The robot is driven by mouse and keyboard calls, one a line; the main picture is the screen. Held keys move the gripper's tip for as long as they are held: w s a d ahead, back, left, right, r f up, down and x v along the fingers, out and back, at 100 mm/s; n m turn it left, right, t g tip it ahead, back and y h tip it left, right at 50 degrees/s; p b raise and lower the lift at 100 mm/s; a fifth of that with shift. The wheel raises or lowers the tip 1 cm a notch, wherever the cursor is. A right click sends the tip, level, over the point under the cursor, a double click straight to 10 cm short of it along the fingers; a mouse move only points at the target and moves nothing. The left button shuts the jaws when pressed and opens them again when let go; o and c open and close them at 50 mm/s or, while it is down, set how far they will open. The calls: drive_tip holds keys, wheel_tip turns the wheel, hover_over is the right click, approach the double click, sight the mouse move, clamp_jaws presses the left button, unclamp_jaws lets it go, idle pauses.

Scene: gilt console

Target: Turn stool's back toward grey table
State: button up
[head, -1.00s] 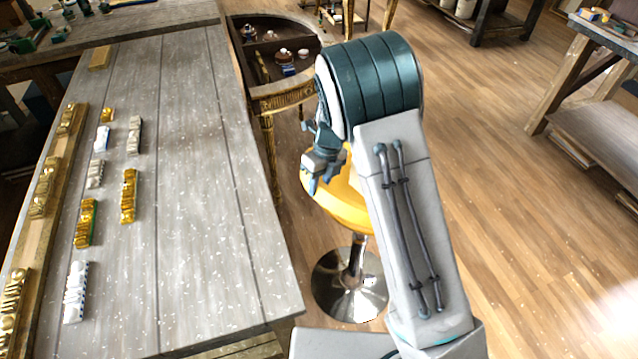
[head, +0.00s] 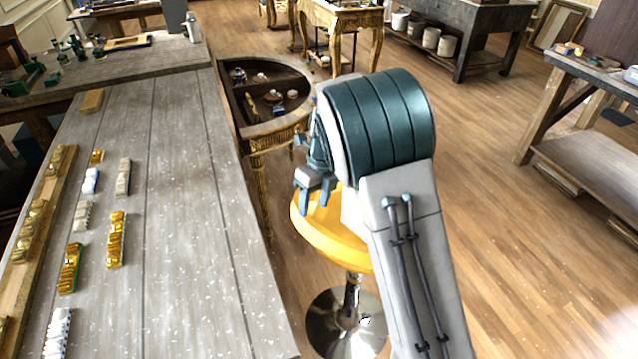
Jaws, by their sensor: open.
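The stool has a yellow seat (head: 322,232) on a chrome post and a round chrome base (head: 335,318). It stands on the wood floor just right of the long grey table (head: 195,200). My arm covers the right part of the seat, and I cannot make out the stool's back or which way it faces. My gripper (head: 315,190) is open, with its fingers pointing down over the far left part of the seat. Nothing shows between the fingers. I cannot tell whether they touch the stool.
A gilt half-round console (head: 258,135) with small items inside stands behind the stool. Gilt and white carved pieces (head: 115,238) lie on the grey table's left side. A workbench (head: 600,155) stands at the right. The floor (head: 485,190) between is open.

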wheel_tip(320, 180, up, 7)
drive_tip(key=w+d, duration=0.1)
drive_tip(key=shift+d+f, duration=0.1)
idle(0.4)
drive_tip(key=s+d+r+n+t, duration=0.2)
drive_tip(key=s+d+r+n, duration=0.5)
drive_tip(key=s+d+n, duration=0.45)
drive_tip(key=s+d+n+t+h, duration=0.1)
drive_tip(key=s+d+n+t, duration=0.2)
drive_tip(key=s+n, duration=1)
drive_tip(key=d+n, duration=0.3)
drive_tip(key=shift+s+d+f+h, duration=0.2)
drive_tip(key=shift+s+f+h, duration=0.1)
drive_tip(key=shift+s+f, duration=0.1)
